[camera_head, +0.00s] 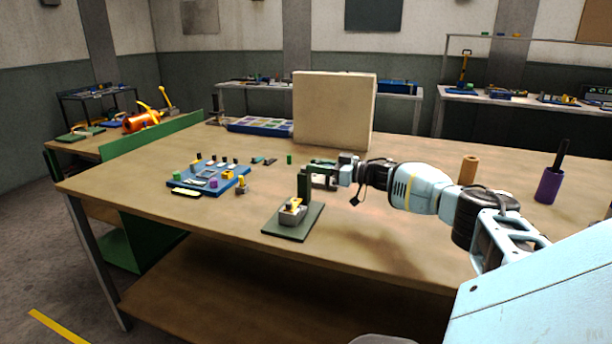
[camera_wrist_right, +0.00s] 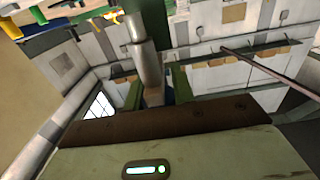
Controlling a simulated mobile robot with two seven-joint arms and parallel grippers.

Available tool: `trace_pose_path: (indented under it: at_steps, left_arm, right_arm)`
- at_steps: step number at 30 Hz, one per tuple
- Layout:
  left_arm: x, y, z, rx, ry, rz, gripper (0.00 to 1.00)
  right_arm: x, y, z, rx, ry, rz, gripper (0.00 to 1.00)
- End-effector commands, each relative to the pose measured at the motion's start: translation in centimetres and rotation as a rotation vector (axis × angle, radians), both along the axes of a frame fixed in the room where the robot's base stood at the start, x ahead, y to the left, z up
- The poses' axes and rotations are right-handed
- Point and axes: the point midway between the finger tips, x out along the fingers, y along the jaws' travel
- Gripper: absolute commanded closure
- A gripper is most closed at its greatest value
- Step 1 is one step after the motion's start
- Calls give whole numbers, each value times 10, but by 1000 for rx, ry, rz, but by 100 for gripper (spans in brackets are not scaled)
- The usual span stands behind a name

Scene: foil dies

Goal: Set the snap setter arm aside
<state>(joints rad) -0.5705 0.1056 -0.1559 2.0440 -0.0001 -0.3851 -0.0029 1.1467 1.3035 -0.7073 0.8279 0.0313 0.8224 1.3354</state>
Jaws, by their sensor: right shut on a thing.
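My right gripper (camera_head: 318,174) reaches in from the right, low over the table, beside the dark green upright post (camera_head: 303,184). The post stands on a dark green base plate (camera_head: 292,234) with a grey block (camera_head: 292,211) that has a yellow part on it. In the right wrist view, my gripper's green fingers (camera_wrist_right: 154,88) are shut on a grey cylindrical piece (camera_wrist_right: 142,62), which may be the snap setter arm. In the head view this piece is too small to make out, and I cannot tell whether it touches the post. My left gripper is not in view.
A blue tray (camera_head: 208,191) with small coloured parts lies to the left. A large beige box (camera_head: 334,110) stands at the back. An orange cylinder (camera_head: 468,169) and a purple holder (camera_head: 548,185) with a dark rod stand at the right.

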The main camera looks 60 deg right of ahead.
Motion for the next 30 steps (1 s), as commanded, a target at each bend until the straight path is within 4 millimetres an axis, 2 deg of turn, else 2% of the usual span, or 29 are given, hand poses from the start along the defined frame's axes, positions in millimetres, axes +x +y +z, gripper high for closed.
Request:
trace_pose_path:
  at_steps: [4,17,18,19,30]
  left_arm:
    - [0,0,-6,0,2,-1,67]
    - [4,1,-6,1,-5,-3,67]
    - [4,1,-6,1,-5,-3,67]
    - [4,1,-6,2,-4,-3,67]
    - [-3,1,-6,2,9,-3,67]
  right_arm:
    - [-2,-1,-1,4,-2,18,100]
    - [-3,-2,0,1,-1,22,100]
    - [-3,-2,0,1,-1,22,72]
    - [-3,-2,0,1,-1,22,69]
    - [-6,-4,-1,1,1,21,69]
